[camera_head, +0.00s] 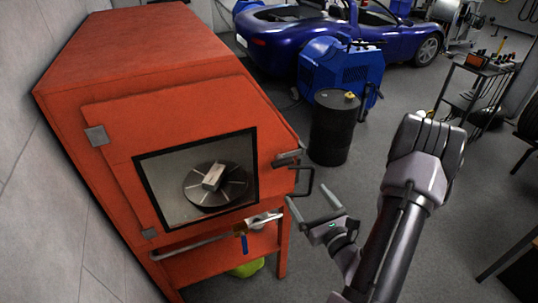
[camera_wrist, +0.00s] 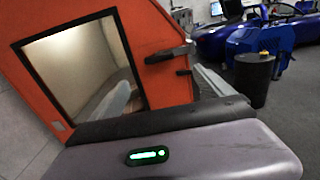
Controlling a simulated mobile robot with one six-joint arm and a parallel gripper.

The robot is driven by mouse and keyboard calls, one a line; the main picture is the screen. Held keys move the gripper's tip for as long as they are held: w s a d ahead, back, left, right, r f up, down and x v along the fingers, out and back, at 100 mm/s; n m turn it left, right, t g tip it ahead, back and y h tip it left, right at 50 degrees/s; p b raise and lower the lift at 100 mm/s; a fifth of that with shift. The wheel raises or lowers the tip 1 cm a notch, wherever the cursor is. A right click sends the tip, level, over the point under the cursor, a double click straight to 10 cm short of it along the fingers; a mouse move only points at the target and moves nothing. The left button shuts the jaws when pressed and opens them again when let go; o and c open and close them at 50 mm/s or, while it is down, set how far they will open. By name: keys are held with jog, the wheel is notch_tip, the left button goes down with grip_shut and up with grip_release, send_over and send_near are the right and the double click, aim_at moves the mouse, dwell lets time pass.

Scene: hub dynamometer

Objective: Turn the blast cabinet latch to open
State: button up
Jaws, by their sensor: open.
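The orange blast cabinet (camera_head: 150,70) stands at the left, with its windowed door (camera_head: 110,130) closed or nearly so. A dark grey latch (camera_head: 288,158) sits at the door's right edge, and a black bar handle (camera_head: 304,182) sticks out just below it. The latch also shows in the wrist view (camera_wrist: 170,54), right of the window. My gripper (camera_head: 306,193) is open and empty, its two fingers pointing toward the cabinet's right edge, close to the black handle. I cannot tell whether a finger touches it.
Through the window a round slotted turntable (camera_head: 217,187) carries a light block (camera_head: 213,176). A pipe with a blue-handled valve (camera_head: 242,243) runs below the door. A black drum (camera_head: 333,128) and a blue machine (camera_head: 340,70) stand behind. Floor at the right is partly clear.

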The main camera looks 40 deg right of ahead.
aim_at(284, 164)
jog(key=x, duration=1.6)
jog(key=shift+w+a+p, duration=0.1)
jog(key=shift+w+p, duration=0.2)
jog(key=shift+p, duration=0.05)
jog(key=c, duration=1.4)
jog(key=shift+o, duration=0.2)
jog(key=shift+r, duration=0.1)
